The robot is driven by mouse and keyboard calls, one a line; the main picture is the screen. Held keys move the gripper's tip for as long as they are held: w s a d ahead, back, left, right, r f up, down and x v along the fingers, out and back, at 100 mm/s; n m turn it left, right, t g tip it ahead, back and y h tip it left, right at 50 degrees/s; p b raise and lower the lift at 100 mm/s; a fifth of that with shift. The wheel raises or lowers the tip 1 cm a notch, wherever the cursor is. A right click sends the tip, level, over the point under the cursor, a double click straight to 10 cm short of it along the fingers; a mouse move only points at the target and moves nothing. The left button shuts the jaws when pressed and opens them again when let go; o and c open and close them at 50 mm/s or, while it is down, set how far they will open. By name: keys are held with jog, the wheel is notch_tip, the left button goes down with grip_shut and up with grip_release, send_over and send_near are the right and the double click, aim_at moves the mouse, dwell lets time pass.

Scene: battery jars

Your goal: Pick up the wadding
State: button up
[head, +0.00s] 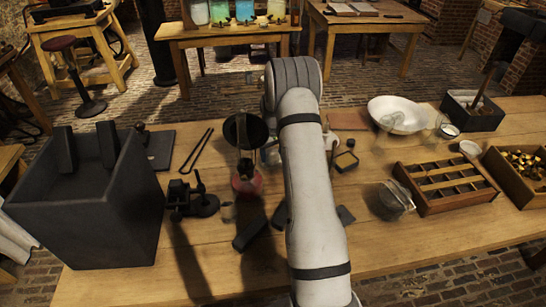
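I cannot make out the wadding for certain. A pale, whitish bowl (398,114) stands at the back right of the table, and its contents are too small to tell. A pale, see-through item (396,196) lies left of the divided wooden tray; it may be a bag or a jar. My arm reaches from the bottom centre over the table and bends down at its far end. The arm hides my gripper, so its opening and anything in it cannot be seen.
A big dark open box (85,215) fills the table's left. Tongs (196,150), a dark clamp-like device (192,197) and a red-based flask (246,181) stand left of my arm. A divided wooden tray (421,180), a box of brass parts (520,190) and a dark box (470,118) stand right.

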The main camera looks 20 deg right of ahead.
aim_at(272, 151)
jog(key=c, duration=0.8)
jog(key=shift+o, duration=0.2)
jog(key=shift+r, duration=0.1)
notch_tip(272, 151, up, 10)
jog(key=shift+f+b, duration=0.1)
jog(key=shift+b, duration=0.75)
jog(key=o, duration=0.3)
jog(key=shift+c, duration=1.1)
